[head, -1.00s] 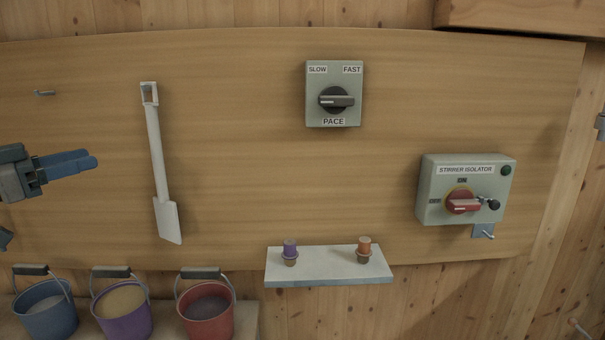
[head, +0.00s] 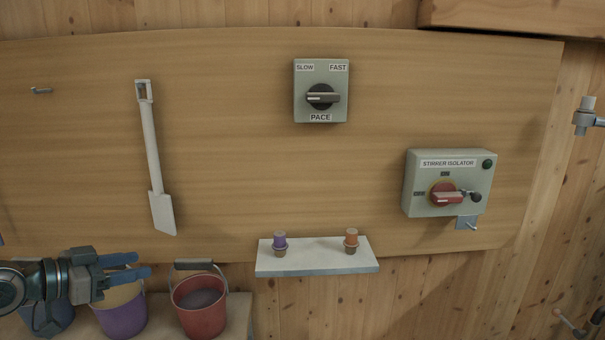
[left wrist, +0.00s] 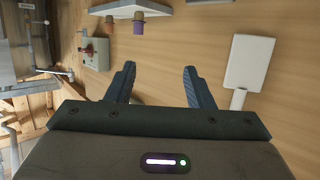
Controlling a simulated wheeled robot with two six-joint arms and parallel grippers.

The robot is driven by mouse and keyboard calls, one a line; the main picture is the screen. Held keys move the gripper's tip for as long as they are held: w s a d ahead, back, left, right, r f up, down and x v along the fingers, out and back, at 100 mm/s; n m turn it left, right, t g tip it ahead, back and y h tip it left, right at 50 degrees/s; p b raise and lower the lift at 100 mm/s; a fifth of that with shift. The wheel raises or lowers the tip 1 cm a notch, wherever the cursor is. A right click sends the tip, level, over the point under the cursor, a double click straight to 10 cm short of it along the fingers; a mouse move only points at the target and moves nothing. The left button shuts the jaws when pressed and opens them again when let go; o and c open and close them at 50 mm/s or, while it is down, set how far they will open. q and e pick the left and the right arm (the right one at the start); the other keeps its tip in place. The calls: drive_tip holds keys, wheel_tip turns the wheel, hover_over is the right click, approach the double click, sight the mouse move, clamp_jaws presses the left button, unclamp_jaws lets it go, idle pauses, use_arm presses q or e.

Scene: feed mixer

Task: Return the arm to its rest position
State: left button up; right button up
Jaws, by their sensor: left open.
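My left gripper (head: 143,264) comes in from the left at the lower left of the head view. Its two blue fingers are apart with nothing between them. They point right, in front of the purple bucket (head: 122,318) and left of the red bucket (head: 200,305). In the left wrist view the open fingers (left wrist: 159,68) show with bare board beyond them. My right gripper does not show.
A white paddle (head: 155,165) hangs on the board. A shelf (head: 318,264) holds a purple and an orange plug. The pace switch (head: 320,90) and stirrer isolator (head: 448,183) are mounted right. A blue bucket (head: 50,318) is partly hidden by my arm.

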use_arm(q)
drive_tip(key=s+d+f+n+g+y, duration=0.1)
drive_tip(key=s+d+f, duration=0.15)
drive_tip(key=f, duration=0.55)
drive_tip(key=s+d+f+g+y, duration=0.1)
drive_tip(key=s+f+y, duration=0.1)
drive_tip(key=s+f, duration=0.35)
drive_tip(key=s+d+f+n+g+y, duration=0.1)
drive_tip(key=d+f, duration=0.1)
drive_tip(key=f, duration=0.8)
drive_tip(key=s+f+n+g+y, duration=0.25)
drive_tip(key=s+f, duration=0.35)
drive_tip(key=s, duration=0.5)
drive_tip(key=s+f+n+g+y, duration=0.25)
drive_tip(key=s+f+y, duration=0.2)
drive_tip(key=s, duration=0.55)
drive_tip(key=s+f+x, duration=0.1)
drive_tip(key=s+x, duration=0.2)
drive_tip(key=x, duration=0.7)
drive_tip(key=s+x, duration=0.2)
drive_tip(key=x, duration=0.9)
drive_tip(key=s+f+x, duration=0.1)
drive_tip(key=s+x, duration=0.2)
drive_tip(key=x, duration=0.7)
drive_tip(key=s+a+f+n+g, duration=0.1)
drive_tip(key=s+f, duration=1.7)
drive_tip(key=shift+g, duration=0.3)
